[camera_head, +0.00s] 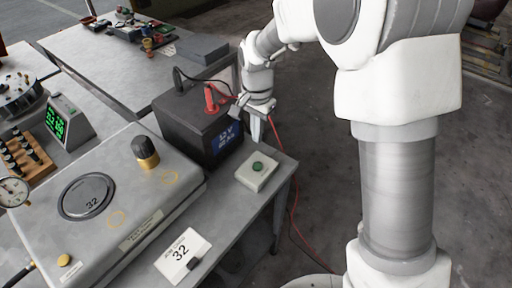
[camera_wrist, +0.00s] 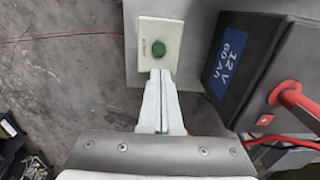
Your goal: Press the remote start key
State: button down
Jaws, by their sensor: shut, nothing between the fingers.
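The remote start key is a round green button (camera_head: 258,166) on a small pale box (camera_head: 249,179) at the bench's right edge, beside the battery. In the wrist view the green button (camera_wrist: 158,48) sits on the pale box (camera_wrist: 147,32), just beyond my fingertips. My gripper (camera_wrist: 160,73) is shut and empty. In the head view my gripper (camera_head: 256,138) points down, behind and above the box, close to the battery. I cannot tell whether the fingertips touch the box. The button's label is too small to read.
A dark 12 V battery (camera_head: 190,122) with a red clamp (camera_head: 211,98) stands left of my gripper. A red cable (camera_head: 294,210) hangs off the bench edge. Open floor is to the right.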

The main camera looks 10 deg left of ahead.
jog(key=shift+r, duration=1.2)
jog(key=s+d+r+n+t, duration=0.3)
jog(key=s+d+r, duration=0.5)
jog(key=d+r, duration=0.4)
jog(key=s+d+r+n+t, duration=0.2)
jog(key=s+d, duration=0.6)
jog(key=s, duration=0.5)
jog(key=shift+d+r+n, duration=0.2)
jog(key=shift+r+n, duration=0.2)
jog(key=shift+n, duration=0.1)
jog(key=shift+a, duration=0.1)
